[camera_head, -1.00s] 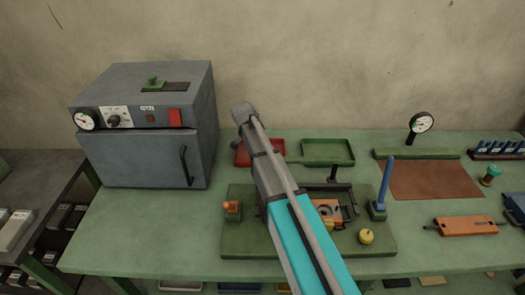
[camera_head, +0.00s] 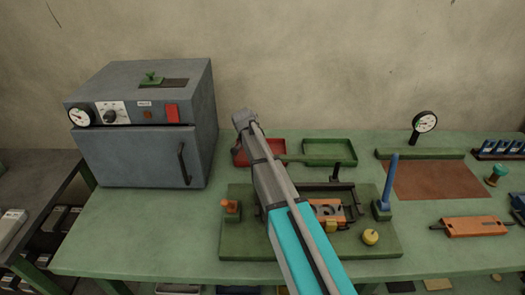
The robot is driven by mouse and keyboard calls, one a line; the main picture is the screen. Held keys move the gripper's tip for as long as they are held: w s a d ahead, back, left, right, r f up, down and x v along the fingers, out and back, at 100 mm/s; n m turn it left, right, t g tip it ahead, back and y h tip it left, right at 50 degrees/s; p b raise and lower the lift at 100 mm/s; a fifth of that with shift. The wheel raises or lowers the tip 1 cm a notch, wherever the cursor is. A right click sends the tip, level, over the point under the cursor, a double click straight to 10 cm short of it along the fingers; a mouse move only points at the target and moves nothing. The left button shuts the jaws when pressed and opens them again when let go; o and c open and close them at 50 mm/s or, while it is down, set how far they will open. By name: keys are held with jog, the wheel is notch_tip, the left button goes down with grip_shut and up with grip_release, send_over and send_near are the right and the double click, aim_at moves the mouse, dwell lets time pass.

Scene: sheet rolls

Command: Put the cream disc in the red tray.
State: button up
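The red tray (camera_head: 276,147) lies at the back of the green bench, left of a green tray, and my arm covers part of it. I cannot make out a cream disc in this view; it may be hidden behind my arm. My arm reaches up from the bottom edge, and its wrist end stands in front of the wall, over the red tray's left part. My gripper's fingers are hidden behind the arm, so I cannot see whether they hold anything.
A grey oven (camera_head: 140,155) stands left of the trays. A green tray (camera_head: 330,162) adjoins the red one. A green fixture board (camera_head: 245,247) with an orange part, a yellow knob (camera_head: 370,237) and a blue post (camera_head: 388,183) fills the front middle. A dial gauge (camera_head: 424,122) stands right.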

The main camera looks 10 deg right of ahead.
jog(key=shift+f, duration=0.1)
jog(key=o, duration=1)
jog(key=shift+c, duration=0.2)
jog(key=p+v, duration=0.5)
jog(key=shift+r, duration=0.3)
jog(key=p+v, duration=0.6)
jog(key=shift+a+r, duration=0.2)
jog(key=shift+r, duration=0.1)
jog(key=shift+s, duration=0.1)
dwell(0.3)
